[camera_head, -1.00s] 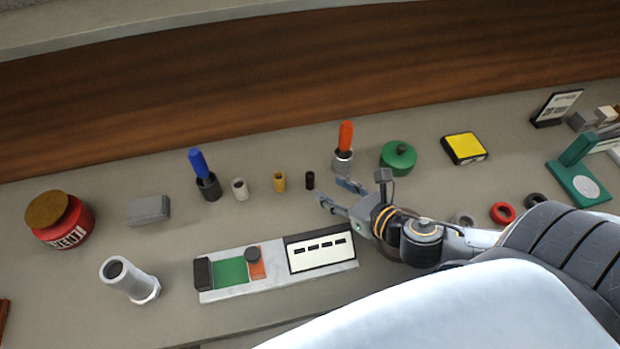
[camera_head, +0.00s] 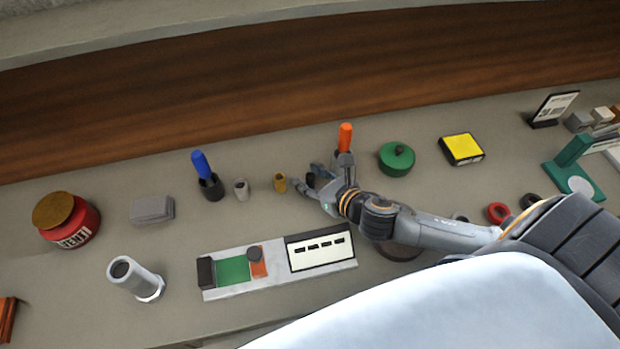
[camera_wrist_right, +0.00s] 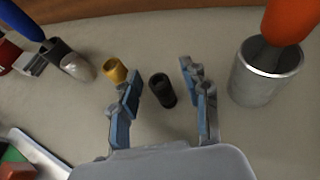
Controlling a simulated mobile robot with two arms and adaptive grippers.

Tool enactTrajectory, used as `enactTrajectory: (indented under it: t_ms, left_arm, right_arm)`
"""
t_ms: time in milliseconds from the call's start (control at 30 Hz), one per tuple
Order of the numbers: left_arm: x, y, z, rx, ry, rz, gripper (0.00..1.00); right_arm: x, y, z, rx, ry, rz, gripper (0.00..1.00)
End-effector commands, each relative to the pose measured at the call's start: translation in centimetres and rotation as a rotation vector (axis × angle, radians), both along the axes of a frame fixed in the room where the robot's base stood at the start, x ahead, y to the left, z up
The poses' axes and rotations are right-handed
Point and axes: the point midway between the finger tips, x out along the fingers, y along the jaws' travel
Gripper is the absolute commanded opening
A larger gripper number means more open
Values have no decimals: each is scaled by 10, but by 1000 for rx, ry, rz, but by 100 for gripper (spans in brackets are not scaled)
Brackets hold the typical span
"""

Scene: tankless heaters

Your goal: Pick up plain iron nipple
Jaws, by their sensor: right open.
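The plain iron nipple, a small black upright cylinder (camera_wrist_right: 162,91), stands on the grey counter in the right wrist view. It shows between the two spread fingertips of my right gripper (camera_wrist_right: 160,84), with a visible gap on each side. My right gripper (camera_head: 308,179) is open and empty. In the head view its fingers are low over the counter and mostly hide the black cylinder. My left gripper is not in view.
A brass fitting (camera_wrist_right: 116,70) stands close beside the left finger. A grey cup with an orange-handled tool (camera_wrist_right: 262,75) stands right of the right finger. A pale fitting (camera_head: 240,188) and a dark cup with a blue-handled tool (camera_head: 210,187) stand farther left.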

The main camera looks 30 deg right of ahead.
Motion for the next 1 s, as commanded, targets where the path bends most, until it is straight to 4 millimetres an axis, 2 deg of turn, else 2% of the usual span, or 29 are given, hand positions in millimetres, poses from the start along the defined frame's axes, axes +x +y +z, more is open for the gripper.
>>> enactTrajectory:
  t_ms: [100,300,333,767,867,1000]
  left_arm:
    - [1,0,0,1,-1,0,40]
    - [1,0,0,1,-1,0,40]
    - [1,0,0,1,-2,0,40]
    - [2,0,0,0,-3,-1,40]
    - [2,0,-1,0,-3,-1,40]
    - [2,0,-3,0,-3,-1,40]
  right_arm:
    - [0,0,0,0,0,0,44]
    - [-1,0,0,-1,1,-1,4]
    - [-1,0,0,-1,1,-1,0]
    - [0,-1,5,-3,-3,0,0]
    - [0,-1,14,-2,-4,1,0]
    - [-3,-1,36,-4,-4,3,0]
